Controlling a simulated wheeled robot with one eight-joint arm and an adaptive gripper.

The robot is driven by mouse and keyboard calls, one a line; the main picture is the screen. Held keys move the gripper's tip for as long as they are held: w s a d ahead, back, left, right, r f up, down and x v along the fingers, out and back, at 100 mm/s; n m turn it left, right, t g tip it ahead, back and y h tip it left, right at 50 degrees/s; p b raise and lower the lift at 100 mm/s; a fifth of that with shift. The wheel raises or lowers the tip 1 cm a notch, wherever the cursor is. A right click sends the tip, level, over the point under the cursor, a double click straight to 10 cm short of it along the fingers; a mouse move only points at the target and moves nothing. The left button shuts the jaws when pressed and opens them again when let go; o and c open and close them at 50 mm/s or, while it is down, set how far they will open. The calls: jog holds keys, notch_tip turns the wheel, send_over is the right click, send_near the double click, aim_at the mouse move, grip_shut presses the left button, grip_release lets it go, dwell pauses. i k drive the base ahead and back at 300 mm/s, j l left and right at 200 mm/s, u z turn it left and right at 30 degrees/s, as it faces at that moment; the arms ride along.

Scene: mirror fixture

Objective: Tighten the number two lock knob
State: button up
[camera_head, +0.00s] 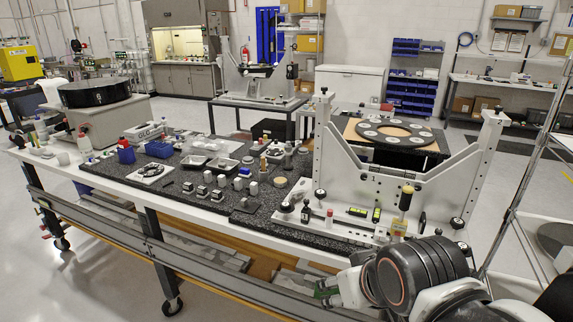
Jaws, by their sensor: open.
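The white mirror fixture (345,165) stands on the right end of the workbench, with two uprights and a sloped cradle between them. Black knobs show on it: one at the left foot (319,194) and one at the right foot (457,223). My gripper (326,290) is at the bottom of the head view, in front of and below the bench edge. It is open, small and partly hidden by my arm, and touches no knob.
Small blocks and trays (192,163) crowd the dark bench plate to the left. A metal stand rises at the right. Floor is clear at lower left.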

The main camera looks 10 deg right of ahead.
aim_at(460, 252)
jog(key=k+l+z, duration=0.1)
jog(key=k+l, duration=0.3)
jog(key=k+l+z, duration=0.1)
jog(key=k+l, duration=0.25)
jog(key=l, duration=0.3)
